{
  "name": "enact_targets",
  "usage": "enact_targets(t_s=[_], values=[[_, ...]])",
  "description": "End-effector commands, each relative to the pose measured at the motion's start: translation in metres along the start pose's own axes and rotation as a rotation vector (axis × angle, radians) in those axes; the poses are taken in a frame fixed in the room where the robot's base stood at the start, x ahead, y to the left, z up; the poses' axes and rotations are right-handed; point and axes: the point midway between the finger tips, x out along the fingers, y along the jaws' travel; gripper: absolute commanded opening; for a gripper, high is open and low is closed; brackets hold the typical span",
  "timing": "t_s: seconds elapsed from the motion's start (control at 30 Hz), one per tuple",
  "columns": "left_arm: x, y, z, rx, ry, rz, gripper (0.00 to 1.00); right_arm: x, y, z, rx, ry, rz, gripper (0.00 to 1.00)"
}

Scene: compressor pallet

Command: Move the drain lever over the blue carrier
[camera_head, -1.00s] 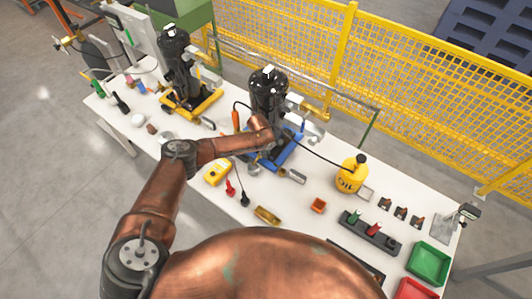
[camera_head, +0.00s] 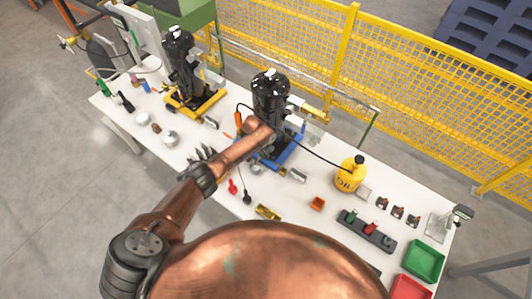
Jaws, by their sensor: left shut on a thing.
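The blue carrier (camera_head: 291,152) lies in the middle of the bench under a black compressor (camera_head: 270,92). My left arm reaches in from the lower left across the bench. My left gripper (camera_head: 268,148) is at the left side of the blue carrier, in front of the lower compressor body. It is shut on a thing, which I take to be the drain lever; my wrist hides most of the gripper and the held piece. I cannot tell whether the held piece touches the carrier. My right gripper is not in view.
A yellow carrier (camera_head: 209,105) with a second compressor (camera_head: 180,62) stands further left. Green (camera_head: 425,261) and red (camera_head: 411,288) trays are at the right end. Yellow mesh fencing (camera_head: 400,90) runs behind.

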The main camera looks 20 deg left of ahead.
Motion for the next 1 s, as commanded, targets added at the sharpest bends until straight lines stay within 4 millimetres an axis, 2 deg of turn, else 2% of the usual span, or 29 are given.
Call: enact_targets(t_s=[0.4,1.0], values=[[0.0003,-0.0088,-0.0006,0.212,-0.046,-0.002,0.0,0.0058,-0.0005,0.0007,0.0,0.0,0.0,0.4],[-0.0002,-0.01,-0.0008,0.25,-0.053,-0.002,0.0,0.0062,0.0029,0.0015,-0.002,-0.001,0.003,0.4]])
